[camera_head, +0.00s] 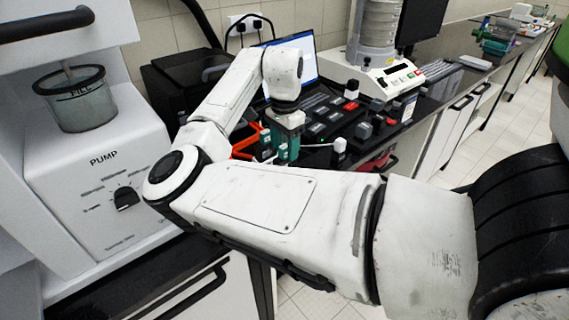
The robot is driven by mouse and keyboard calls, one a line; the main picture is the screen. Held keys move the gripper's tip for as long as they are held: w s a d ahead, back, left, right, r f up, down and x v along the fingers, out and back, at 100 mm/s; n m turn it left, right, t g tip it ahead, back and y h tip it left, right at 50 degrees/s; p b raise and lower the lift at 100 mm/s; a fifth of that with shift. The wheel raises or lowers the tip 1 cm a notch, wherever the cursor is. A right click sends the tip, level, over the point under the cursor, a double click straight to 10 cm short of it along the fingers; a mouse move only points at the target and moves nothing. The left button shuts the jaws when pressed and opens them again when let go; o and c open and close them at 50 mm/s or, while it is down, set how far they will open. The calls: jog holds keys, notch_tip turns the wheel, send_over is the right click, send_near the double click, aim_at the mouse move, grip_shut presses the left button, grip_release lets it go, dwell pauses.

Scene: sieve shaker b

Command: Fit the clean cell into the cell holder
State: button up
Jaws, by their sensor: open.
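My gripper (281,150), with teal fingers, is over the near edge of the dark bench in the middle of the view. It points down and is open; I see nothing clearly held between its fingers. My own arm hides much of the bench in front of it. Several small dark grey blocks and slotted holders (318,128) lie just right of and behind the gripper. I cannot tell which of these is the cell holder, and I cannot pick out the clean cell at this size.
A white pump unit (100,185) with a beaker (80,103) stands at left. An orange-red tray (245,147) lies beside the gripper. A laptop (300,57) and a sieve shaker (388,80) stand behind. Tiled floor (505,130) is open at right.

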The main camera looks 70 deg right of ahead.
jog(key=shift+f, duration=0.75)
jog(key=shift+c, duration=0.2)
grip_shut()
